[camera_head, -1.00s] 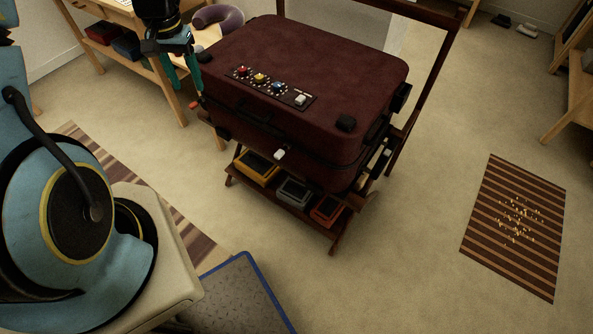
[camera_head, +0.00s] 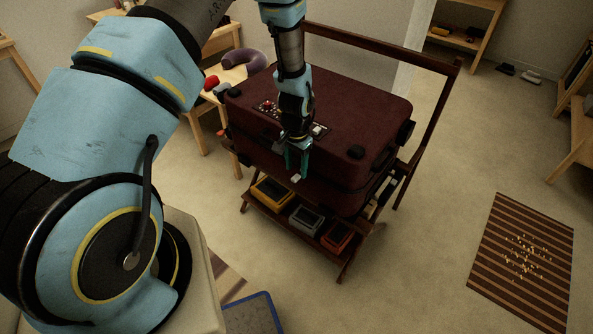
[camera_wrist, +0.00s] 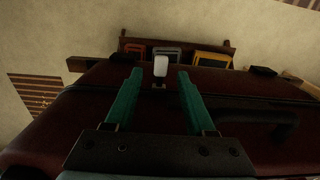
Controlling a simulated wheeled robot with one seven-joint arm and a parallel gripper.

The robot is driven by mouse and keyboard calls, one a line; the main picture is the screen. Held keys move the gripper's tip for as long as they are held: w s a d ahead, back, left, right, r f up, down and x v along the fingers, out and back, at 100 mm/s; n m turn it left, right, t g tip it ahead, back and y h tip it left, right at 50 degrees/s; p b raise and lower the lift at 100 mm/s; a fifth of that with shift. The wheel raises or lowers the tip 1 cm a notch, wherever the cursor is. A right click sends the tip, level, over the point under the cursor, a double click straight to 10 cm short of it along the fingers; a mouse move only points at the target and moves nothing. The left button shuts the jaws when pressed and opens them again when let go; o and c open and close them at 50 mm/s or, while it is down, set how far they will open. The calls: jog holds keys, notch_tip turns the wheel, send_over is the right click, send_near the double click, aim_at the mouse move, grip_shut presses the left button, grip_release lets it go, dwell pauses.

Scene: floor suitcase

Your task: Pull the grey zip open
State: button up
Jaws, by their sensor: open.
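The maroon suitcase (camera_head: 345,122) lies flat on a dark wooden stand. A light grey zip pull (camera_head: 296,178) sits on its front side, by the seam. In the wrist view the zip pull (camera_wrist: 161,66) stands between and just beyond the two teal fingertips, with a gap on each side. My gripper (camera_head: 297,168) is open and empty, pointing down at the suitcase's front edge; its fingers (camera_wrist: 158,76) show apart in the wrist view. The arm hides part of the suitcase lid and its row of knobs. I cannot tell whether the fingers touch the suitcase.
Yellow, grey and orange boxes (camera_head: 305,217) sit on the stand's lower shelf. The stand's tall frame (camera_head: 433,115) rises behind and right of the suitcase. A striped mat (camera_head: 524,260) lies at the right. The carpet between is clear.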

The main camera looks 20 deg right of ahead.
aim_at(299, 175)
jog(key=shift+f, duration=1.45)
grip_shut()
dwell(0.4)
